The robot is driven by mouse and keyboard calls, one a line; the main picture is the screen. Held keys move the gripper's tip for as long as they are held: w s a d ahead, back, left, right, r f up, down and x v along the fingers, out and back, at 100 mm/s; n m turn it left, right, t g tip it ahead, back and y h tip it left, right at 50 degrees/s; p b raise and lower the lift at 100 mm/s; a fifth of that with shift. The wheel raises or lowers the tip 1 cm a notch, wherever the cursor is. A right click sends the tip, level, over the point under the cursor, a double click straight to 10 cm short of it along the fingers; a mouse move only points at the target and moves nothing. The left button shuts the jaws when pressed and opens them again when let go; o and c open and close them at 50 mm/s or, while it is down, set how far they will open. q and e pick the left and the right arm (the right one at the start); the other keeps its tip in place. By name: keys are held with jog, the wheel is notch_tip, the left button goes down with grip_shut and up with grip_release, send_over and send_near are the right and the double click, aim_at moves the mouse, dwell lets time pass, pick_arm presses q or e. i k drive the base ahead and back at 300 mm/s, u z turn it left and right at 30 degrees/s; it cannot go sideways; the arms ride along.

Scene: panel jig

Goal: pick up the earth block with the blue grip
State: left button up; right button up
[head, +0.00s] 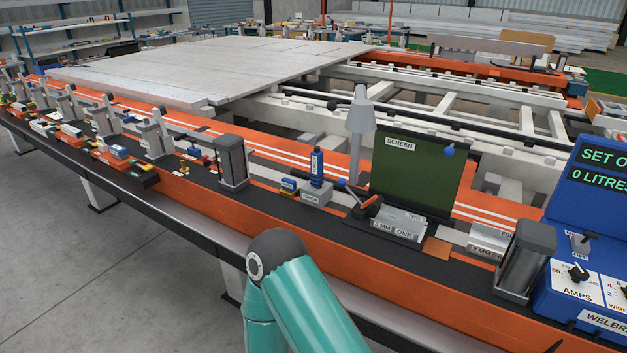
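Two small items with blue parts are near the middle of the bench in the head view. One is an upright blue piece (317,165) standing in a grey labelled block (313,193). The labels are too small to read surely, so I cannot tell which is the earth block. Neither gripper is in view. Only a teal link of my arm shows at the bottom centre, in front of the bench and apart from these items.
A dark green screen (415,173) and a grey lamp (360,120) stand right of the blue items. A torch-like tool (361,200) lies between. Grey clamp posts (232,161) (526,260) stand either side. A blue welder (590,270) is at far right.

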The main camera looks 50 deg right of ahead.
aim_at(289, 189)
jog(key=z, duration=0.4)
jog(key=i, duration=1.25)
jog(key=z, duration=0.6)
jog(key=k, duration=0.75)
jog(key=z, duration=0.25)
jog(key=i, duration=0.85)
jog(key=u, duration=0.1)
